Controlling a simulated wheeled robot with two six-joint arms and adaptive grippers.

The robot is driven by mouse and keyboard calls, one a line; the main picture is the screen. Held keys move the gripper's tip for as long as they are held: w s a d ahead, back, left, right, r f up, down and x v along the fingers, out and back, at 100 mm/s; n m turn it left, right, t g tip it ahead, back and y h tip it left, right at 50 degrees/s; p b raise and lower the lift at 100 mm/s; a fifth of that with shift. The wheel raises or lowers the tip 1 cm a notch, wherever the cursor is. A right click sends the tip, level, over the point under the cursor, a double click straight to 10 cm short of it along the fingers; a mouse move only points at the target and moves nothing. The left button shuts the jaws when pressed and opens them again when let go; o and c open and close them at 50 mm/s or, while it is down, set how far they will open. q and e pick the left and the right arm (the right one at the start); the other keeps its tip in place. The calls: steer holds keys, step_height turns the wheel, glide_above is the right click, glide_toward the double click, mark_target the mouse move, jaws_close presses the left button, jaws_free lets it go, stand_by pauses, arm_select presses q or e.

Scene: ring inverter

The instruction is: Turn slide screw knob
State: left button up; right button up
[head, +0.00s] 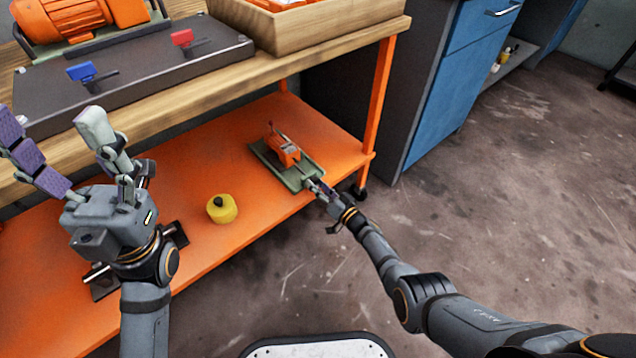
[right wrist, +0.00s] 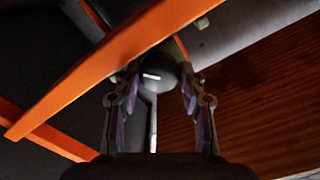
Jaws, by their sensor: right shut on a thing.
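The slide (head: 284,150) sits on the orange lower shelf, with an orange block on a green base. Its screw knob is hidden by my right gripper in the head view. In the right wrist view, a dark round knob (right wrist: 158,74) with a white mark sits between the fingers. My right gripper (head: 314,186) is at the near right end of the slide, shut on the knob. It also shows in the right wrist view (right wrist: 157,88). My left gripper (head: 54,122) is open and empty, its fingers spread in front of the workbench.
A yellow round object (head: 222,209) stands on the orange shelf (head: 262,228) left of the slide. The wooden benchtop (head: 330,42) overhangs the shelf and carries a dark panel (head: 140,82) with blue and red switches. A blue cabinet (head: 455,80) stands at right. Floor at right is clear.

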steer(key=o, duration=1.1)
steer(key=shift+o, duration=0.2)
steer(key=shift+f, duration=0.1)
